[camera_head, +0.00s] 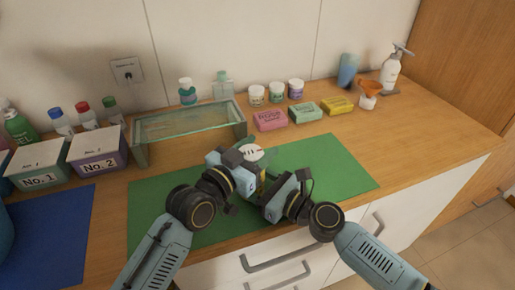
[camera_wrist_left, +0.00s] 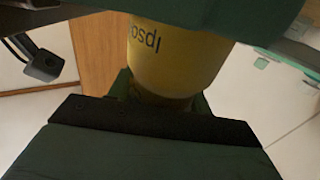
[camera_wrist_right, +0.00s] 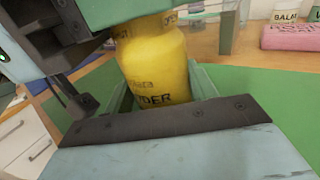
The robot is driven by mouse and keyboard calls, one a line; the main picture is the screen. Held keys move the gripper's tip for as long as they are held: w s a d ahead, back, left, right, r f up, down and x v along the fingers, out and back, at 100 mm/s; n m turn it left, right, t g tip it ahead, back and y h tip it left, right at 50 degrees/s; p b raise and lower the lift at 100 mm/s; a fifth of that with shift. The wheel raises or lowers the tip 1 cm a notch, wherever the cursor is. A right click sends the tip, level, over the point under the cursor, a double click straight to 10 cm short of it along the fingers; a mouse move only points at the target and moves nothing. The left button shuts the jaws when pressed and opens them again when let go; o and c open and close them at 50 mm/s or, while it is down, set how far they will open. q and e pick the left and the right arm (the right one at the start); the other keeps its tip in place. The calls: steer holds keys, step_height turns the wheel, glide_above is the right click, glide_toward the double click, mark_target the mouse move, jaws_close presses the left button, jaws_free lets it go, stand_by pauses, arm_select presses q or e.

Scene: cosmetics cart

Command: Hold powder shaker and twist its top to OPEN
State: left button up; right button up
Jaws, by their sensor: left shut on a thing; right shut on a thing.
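The powder shaker stands between my two grippers above the green mat (camera_head: 335,165). Its pale round top (camera_head: 252,153) shows in the head view, and grippers hide most of its body. My left gripper (camera_head: 252,176) is shut on the shaker from the left. My right gripper (camera_head: 264,184) is shut on it from the right front. In the right wrist view the yellow shaker body (camera_wrist_right: 157,72) carries dark lettering and looks slightly tilted. Lettering also shows on the yellow shaker in the left wrist view (camera_wrist_left: 175,58). The exact finger contacts are partly hidden.
Pink soap (camera_head: 270,120), green soap (camera_head: 306,113) and yellow soap (camera_head: 338,105) lie behind the mat. Labelled boxes (camera_head: 97,152) stand at left.

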arm_select(q)
steer(key=o, duration=1)
steer(key=v, duration=1.2)
arm_select(e)
steer(key=o, duration=1.1)
